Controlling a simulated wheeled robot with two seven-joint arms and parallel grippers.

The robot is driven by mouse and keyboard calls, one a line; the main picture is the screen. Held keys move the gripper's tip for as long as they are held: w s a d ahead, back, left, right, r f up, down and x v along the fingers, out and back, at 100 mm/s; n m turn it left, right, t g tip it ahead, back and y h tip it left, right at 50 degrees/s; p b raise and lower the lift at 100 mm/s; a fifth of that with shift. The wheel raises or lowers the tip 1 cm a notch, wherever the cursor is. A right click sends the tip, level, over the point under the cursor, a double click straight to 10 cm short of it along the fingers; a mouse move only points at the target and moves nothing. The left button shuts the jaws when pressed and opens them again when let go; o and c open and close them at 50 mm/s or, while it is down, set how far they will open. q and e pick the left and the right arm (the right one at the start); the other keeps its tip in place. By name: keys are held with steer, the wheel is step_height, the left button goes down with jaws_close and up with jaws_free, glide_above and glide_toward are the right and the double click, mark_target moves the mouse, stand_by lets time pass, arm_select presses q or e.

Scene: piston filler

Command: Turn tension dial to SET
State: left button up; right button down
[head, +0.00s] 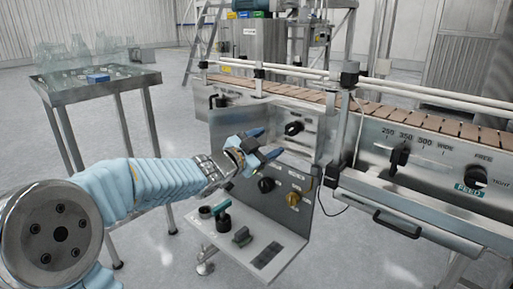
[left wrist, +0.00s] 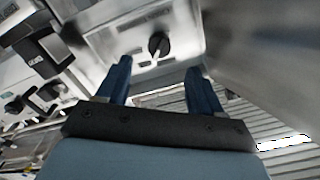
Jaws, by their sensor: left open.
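A black dial (head: 293,128) sits on the steel panel below the conveyor in the head view; its label is too small to read, so I cannot tell for sure that it is the tension dial. My left gripper (head: 264,143) is open and empty, with blue fingers, just left of this dial and apart from it. In the left wrist view a black dial with a pale pointer (left wrist: 158,45) shows beyond and between the fingertips of the open gripper (left wrist: 158,68). My right gripper is not in view.
A glassware table (head: 98,87) stands at left.

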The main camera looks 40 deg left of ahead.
arm_select(q)
steer(key=shift+s+a, duration=0.15)
steer(key=shift+s, duration=2)
